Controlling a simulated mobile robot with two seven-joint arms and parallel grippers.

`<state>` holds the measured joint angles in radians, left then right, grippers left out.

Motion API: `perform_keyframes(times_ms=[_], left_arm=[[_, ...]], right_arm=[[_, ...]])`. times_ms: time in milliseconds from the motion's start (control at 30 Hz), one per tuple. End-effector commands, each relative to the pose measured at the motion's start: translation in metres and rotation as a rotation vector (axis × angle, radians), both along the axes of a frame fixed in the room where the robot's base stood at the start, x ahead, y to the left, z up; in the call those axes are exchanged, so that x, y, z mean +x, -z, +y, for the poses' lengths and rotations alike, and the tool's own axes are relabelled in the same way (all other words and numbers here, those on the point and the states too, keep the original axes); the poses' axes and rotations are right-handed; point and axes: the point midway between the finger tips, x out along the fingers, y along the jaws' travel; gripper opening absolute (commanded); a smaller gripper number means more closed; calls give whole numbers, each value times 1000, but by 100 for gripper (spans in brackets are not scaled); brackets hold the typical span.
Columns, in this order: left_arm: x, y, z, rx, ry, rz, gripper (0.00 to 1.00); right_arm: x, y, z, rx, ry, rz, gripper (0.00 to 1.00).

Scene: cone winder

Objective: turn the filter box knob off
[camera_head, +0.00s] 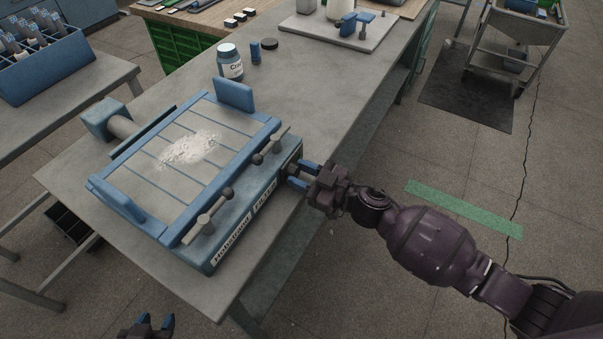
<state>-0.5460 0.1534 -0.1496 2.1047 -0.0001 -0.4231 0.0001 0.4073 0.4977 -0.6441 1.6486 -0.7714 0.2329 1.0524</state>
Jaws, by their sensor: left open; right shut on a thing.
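The blue box (180,165) with a slatted grey top and a patch of white powder on it stands on the grey workbench. Its front face carries two white labels; the left label (233,238) seems to read "Holddown", and the right label (265,199) is too small to read surely. My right gripper (293,174) is at the right end of this front face, its blue fingers shut on a small knob. The fingers mostly hide the knob, and its setting cannot be seen. My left gripper (152,324) is open and empty at the bottom edge, apart from the box.
Two levers with round ends (213,211) (270,146) stand along the box's front edge. A labelled jar (230,62), a small blue piece (256,50) and a dark disc (269,44) stand behind it.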

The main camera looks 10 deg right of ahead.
Motion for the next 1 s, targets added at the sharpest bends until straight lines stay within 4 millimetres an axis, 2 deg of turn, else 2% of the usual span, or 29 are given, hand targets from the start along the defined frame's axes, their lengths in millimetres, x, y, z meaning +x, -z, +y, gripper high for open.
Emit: perform_keyframes(times_ms=[200, 233, 367, 733, 1000], left_arm=[[0, 1, 0, 2, 3, 1, 43], [0, 1, 0, 2, 3, 1, 43], [0, 1, 0, 2, 3, 1, 43], [1, -1, -2, -5, -3, -2, 43], [3, -7, -2, -8, -6, -14, 43]], right_arm=[[0, 1, 0, 1, 0, 2, 12], [0, 1, 0, 0, 0, 2, 40], [0, 1, 0, 0, 0, 2, 60], [-3, 0, -4, 1, 1, 3, 61], [-27, 0, -37, -1, 2, 3, 61]])
